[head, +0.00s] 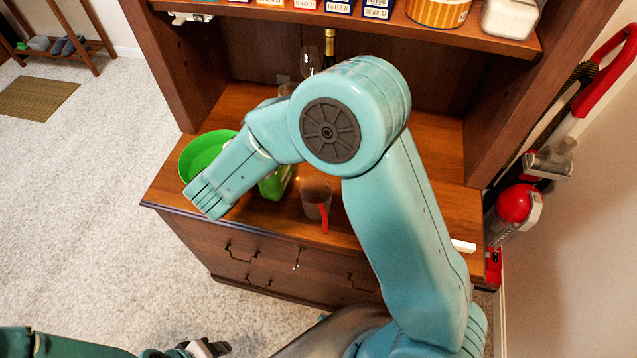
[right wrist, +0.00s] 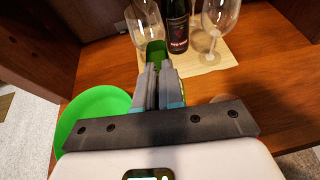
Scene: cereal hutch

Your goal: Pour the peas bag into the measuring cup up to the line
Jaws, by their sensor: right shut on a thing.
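The green peas bag (head: 275,185) shows in the head view, partly hidden behind my right forearm. In the right wrist view its green end (right wrist: 156,53) sticks out beyond the fingers of my right gripper (right wrist: 158,72), which is shut on it. The clear measuring cup (head: 316,190) with a red handle stands on the hutch counter, just right of the bag. Its fill line and contents are too small to make out. My left gripper (head: 206,348) is low at the bottom edge of the head view, away from the counter; its jaw opening is unclear.
A green bowl (head: 204,150) stands at the counter's left end. A wine bottle (right wrist: 176,24) and glasses (right wrist: 216,22) stand on a pale mat (right wrist: 196,62) behind the bag. The upper shelf (head: 420,32) overhangs. A red-and-grey vacuum (head: 515,203) stands at right.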

